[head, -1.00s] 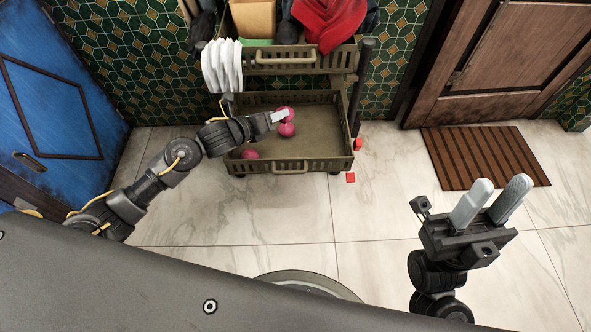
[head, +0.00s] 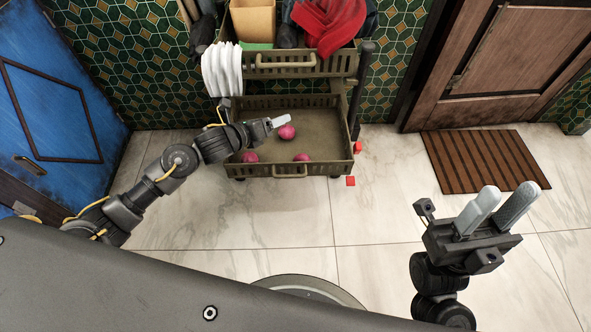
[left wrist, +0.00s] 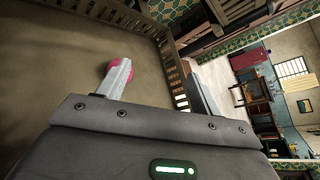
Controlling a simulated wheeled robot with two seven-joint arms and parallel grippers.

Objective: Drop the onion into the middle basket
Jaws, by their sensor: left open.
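Three round pink onions lie in the olive basket (head: 345,168) below the upper one. One onion (head: 286,132) is near the middle, by my left fingertips, one (head: 301,158) is at the front wall, and one (head: 250,157) is at the front left. My left gripper (head: 279,122) is over this basket, open and empty. In the left wrist view, a pink onion (left wrist: 111,66) shows partly behind one finger. My right gripper (head: 507,203) is open and empty, over the floor at the right.
The upper basket (head: 300,68) holds a red cloth (head: 328,25) and a brown box (head: 252,20). A brown mat (head: 485,160) lies before the door. The floor between is clear.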

